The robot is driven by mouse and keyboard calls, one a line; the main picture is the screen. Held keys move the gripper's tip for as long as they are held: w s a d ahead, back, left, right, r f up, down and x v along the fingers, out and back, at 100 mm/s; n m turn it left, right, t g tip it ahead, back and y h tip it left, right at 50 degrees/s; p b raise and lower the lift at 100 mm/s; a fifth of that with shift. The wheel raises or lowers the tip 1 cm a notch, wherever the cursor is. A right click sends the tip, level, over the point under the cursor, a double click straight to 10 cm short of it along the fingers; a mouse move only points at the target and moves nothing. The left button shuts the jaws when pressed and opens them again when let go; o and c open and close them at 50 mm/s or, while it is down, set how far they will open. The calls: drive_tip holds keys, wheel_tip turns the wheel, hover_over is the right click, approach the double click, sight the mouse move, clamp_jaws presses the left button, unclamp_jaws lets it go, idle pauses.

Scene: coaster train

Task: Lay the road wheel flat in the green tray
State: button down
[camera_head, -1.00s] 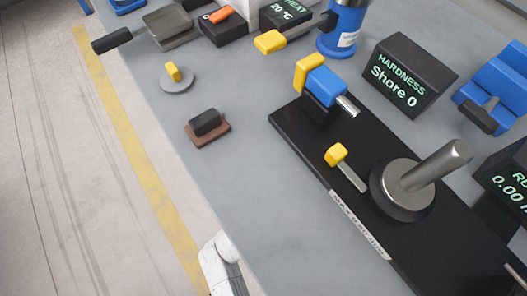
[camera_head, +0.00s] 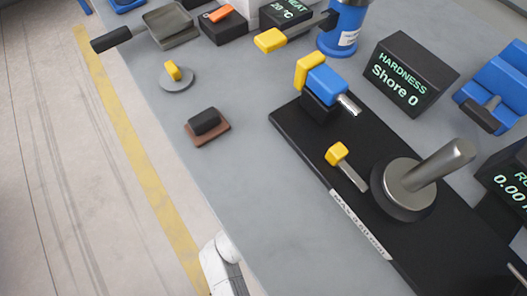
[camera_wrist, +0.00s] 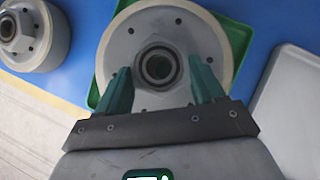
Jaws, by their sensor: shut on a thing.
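The road wheel (camera_wrist: 120,48), a pale grey disc with a dark-bored hub, is in the middle of the wrist view, its face towards the camera. My gripper (camera_wrist: 161,72) has its two green fingers on either side of the hub and is shut on the wheel. The green tray (camera_wrist: 240,38) shows behind the wheel, its edges visible left and right. The wheel covers most of the tray, and I cannot tell whether it touches the tray floor. Neither gripper, wheel nor tray shows in the head view.
In the wrist view a second grey wheel (camera_wrist: 35,42) stands at left on a blue surface (camera_wrist: 288,18), and a pale grey panel (camera_wrist: 292,100) lies at right. The head view shows a grey bench (camera_head: 270,190) with a black test rig (camera_head: 300,145) and display boxes (camera_head: 408,75).

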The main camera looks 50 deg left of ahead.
drive_tip(key=shift+w+a, duration=0.15)
drive_tip(key=shift+a, duration=0.1)
idle(0.3)
drive_tip(key=shift+c, duration=2.3)
unclamp_jaws()
drive_tip(key=shift+r, duration=0.1)
drive_tip(key=o, duration=0.4)
drive_tip(key=shift+d+f, duration=0.15)
drive_tip(key=shift+f, duration=0.05)
drive_tip(key=shift+s+d+f, duration=0.25)
drive_tip(key=shift+d+f, duration=0.05)
drive_tip(key=shift+f, duration=0.15)
drive_tip(key=shift+w+a+r+p+v, duration=0.1)
drive_tip(key=shift+p+v, duration=0.45)
drive_tip(key=shift+v, duration=1.3)
drive_tip(key=shift+w+a+r+p+v, duration=0.1)
drive_tip(key=shift+p+v, duration=0.5)
drive_tip(key=shift+v, duration=1.25)
drive_tip(key=shift+w+a+r+p+v, duration=0.1)
drive_tip(key=shift+p+v, duration=0.45)
drive_tip(key=shift+v, duration=1.3)
drive_tip(key=shift+s+f, duration=0.1)
